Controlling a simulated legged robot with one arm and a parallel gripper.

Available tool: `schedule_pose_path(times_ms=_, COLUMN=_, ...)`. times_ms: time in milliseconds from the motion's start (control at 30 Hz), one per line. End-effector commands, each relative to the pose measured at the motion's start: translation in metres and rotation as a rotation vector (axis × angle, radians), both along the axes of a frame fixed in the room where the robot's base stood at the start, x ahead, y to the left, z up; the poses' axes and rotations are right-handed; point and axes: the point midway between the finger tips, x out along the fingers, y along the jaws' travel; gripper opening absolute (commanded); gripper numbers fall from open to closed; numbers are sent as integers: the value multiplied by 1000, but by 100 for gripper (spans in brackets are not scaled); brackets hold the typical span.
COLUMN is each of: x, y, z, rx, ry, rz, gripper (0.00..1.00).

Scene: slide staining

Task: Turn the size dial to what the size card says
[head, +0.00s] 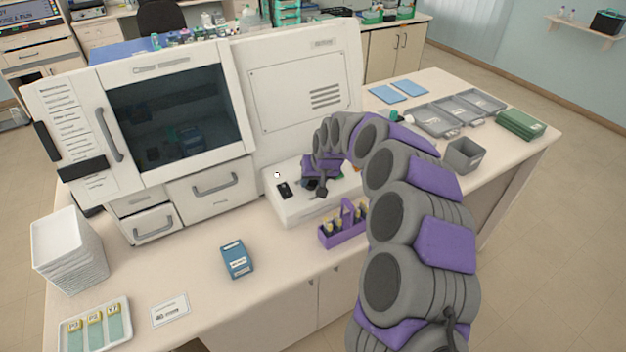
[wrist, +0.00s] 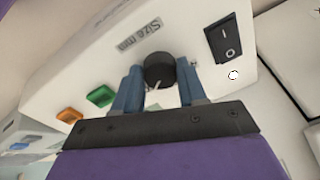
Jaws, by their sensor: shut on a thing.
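In the head view my gripper (head: 318,184) is at the low front ledge of the white machine and hides the dial. A white card (head: 170,310) lies on the bench at front left; its print is too small to read surely. No scale numbers around the dial are readable.
A black rocker switch (wrist: 224,38), a green button (wrist: 101,96) and an orange button (wrist: 70,115) are near the dial. A purple rack (head: 338,232) of bottles stands just before the ledge. A blue box (head: 236,259) is left of it. The bench between has free room.

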Motion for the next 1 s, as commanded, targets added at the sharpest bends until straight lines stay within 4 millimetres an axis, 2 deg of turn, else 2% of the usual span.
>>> schedule_pose_path(times_ms=367, x=1, y=-1, z=0, rx=-48, ry=-31, rz=157, gripper=11)
schedule_pose_path(times_ms=1000, x=2, y=-1, z=-2, rx=-215, ry=-142, rz=720, gripper=11)
